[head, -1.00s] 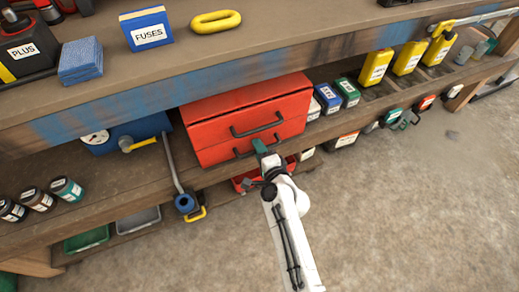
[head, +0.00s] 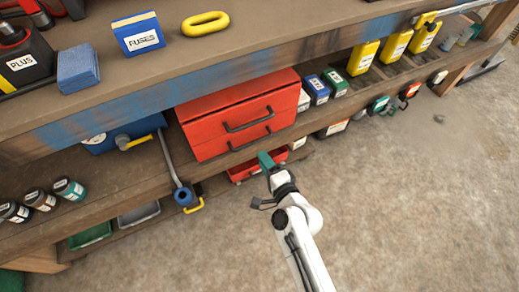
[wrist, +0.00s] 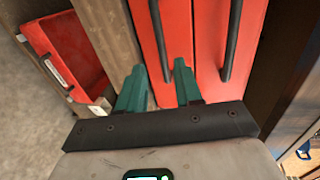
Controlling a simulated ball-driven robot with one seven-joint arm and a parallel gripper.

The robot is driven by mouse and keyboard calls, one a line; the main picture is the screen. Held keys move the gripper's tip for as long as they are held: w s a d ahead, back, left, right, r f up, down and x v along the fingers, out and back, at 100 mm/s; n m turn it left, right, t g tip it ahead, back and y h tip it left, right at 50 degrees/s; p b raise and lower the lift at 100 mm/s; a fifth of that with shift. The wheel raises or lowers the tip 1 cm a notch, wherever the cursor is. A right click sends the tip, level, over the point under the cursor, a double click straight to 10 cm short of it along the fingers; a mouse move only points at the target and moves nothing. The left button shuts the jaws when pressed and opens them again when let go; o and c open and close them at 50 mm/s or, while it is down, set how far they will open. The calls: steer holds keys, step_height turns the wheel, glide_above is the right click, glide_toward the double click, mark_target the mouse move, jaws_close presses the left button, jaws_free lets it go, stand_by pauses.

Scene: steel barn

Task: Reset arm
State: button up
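My gripper (head: 266,160) is in front of the lower shelf, just below the red drawer box (head: 215,127). In the wrist view the gripper's two green fingers (wrist: 160,90) stand apart with nothing between them. The red drawer box (wrist: 165,35) with its dark bar handles lies beyond the fingertips. Both of its drawers look closed. My white arm reaches up from the bottom of the head view.
A workbench (head: 285,60) holds a fuses box (head: 138,38), a blue cloth stack (head: 78,65) and a yellow ring (head: 205,22). Bottles and small boxes line the lower shelf. A red bin (head: 245,171) sits beneath.

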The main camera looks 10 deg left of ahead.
steer(key=shift+s+d+r, duration=0.1)
steer(key=shift+s+d, duration=0.25)
steer(key=shift+s, duration=0.05)
stand_by(0.4)
steer(key=s+d+f+n+g+h, duration=0.1)
steer(key=s+d+n+g+h, duration=0.15)
steer(key=s+d+n, duration=0.5)
steer(key=s+d+n+g+h, duration=0.2)
steer(key=s+d+g, duration=0.25)
steer(key=d, duration=0.55)
steer(key=s+d+r+n+g+h+p, duration=0.1)
steer(key=s+d+r+g+h, duration=0.15)
steer(key=s+d, duration=0.5)
steer(key=s+d+r+g+h, duration=0.25)
steer(key=s+d, duration=0.25)
steer(key=s, duration=0.6)
step_height(320, 180, up, 18)
steer(key=p, duration=1.7)
steer(key=shift+w+f, duration=0.15)
steer(key=shift+w, duration=0.15)
steer(key=shift+y, duration=0.25)
